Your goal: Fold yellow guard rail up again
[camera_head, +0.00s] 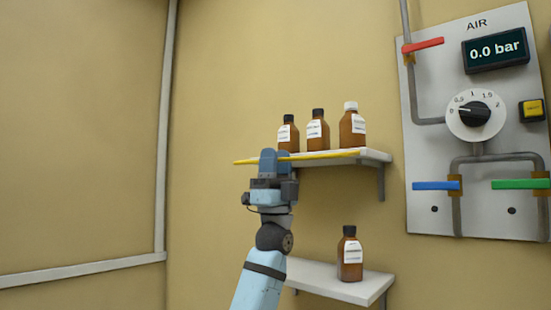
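The yellow guard rail (325,155) is a thin bar along the front edge of the upper white shelf (372,157). It lies nearly level at the height of the shelf board, and its left end reaches out past the shelf. My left gripper (274,158) is at the left part of the rail, with its blue fingers pointing up and covering a piece of it. From this angle I cannot tell whether the fingers touch the rail or are closed on it. My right gripper is not in view.
Three brown bottles (317,131) stand on the upper shelf, close behind the rail. A lower white shelf (335,285) holds one brown bottle (350,257). An air panel (425,150) with a dial and coloured valve handles is at the right. The wall at left is clear.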

